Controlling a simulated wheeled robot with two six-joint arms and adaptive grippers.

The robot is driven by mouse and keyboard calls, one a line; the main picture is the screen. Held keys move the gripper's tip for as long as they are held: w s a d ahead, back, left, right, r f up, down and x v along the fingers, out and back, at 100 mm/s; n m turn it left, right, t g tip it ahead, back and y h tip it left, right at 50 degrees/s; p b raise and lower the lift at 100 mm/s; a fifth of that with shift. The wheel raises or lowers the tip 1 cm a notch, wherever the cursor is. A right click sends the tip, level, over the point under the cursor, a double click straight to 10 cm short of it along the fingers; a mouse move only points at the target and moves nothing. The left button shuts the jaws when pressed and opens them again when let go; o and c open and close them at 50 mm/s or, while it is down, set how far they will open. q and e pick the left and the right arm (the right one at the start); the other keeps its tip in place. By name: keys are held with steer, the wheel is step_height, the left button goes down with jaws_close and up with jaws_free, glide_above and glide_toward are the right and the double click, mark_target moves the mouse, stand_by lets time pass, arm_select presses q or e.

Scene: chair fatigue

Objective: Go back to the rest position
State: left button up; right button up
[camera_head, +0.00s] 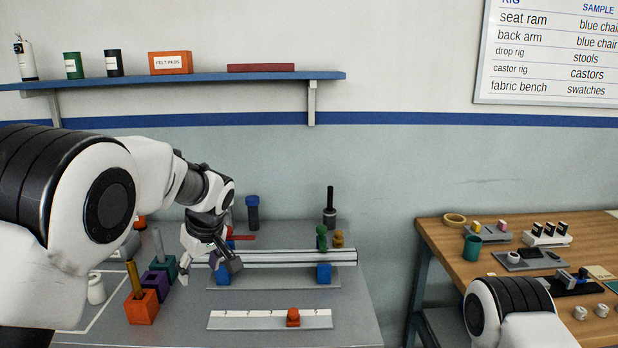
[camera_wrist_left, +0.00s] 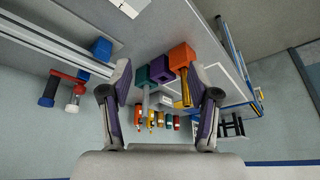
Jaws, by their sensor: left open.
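My left gripper (camera_head: 212,264) is open and empty, pointing down over the grey bench between the coloured blocks and the metal rail (camera_head: 290,257). In the left wrist view its two fingers (camera_wrist_left: 158,82) are spread apart with nothing gripped between them. The orange block (camera_head: 141,307) with a gold rod, the purple block (camera_head: 155,284) and the teal block (camera_head: 164,266) with a grey rod stand in a row left of the gripper. My right arm shows at the lower right, but its gripper is outside the view.
The rail rests on blue supports (camera_head: 323,272) beside the gripper. A ruler strip (camera_head: 250,320) with an orange slider (camera_head: 293,317) lies in front. A wooden table (camera_head: 455,255) with small items stands right. A blue shelf (camera_head: 200,78) hangs on the wall above.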

arm_select(q)
step_height(320, 180, down, 10)
steer(key=a+g, duration=0.1)
steer(key=g, duration=0.1)
steer(key=s+a+f+g+h, duration=0.15)
steer(key=s+f+g, duration=0.25)
steer(key=s+f, duration=1.4)
steer(key=s+f+m+t+h, duration=0.1)
steer(key=s+f+m, duration=0.3)
steer(key=s, duration=0.6)
steer(key=s+f+m+t+h, duration=0.1)
steer(key=s+f+m, duration=0.4)
steer(key=s, duration=0.6)
steer(key=shift+s+f+t, duration=0.3)
steer(key=shift+f+t, duration=0.05)
steer(key=shift+t, duration=0.25)
arm_select(e)
steer(key=shift+w+f, duration=0.1)
steer(key=shift+w, duration=0.35)
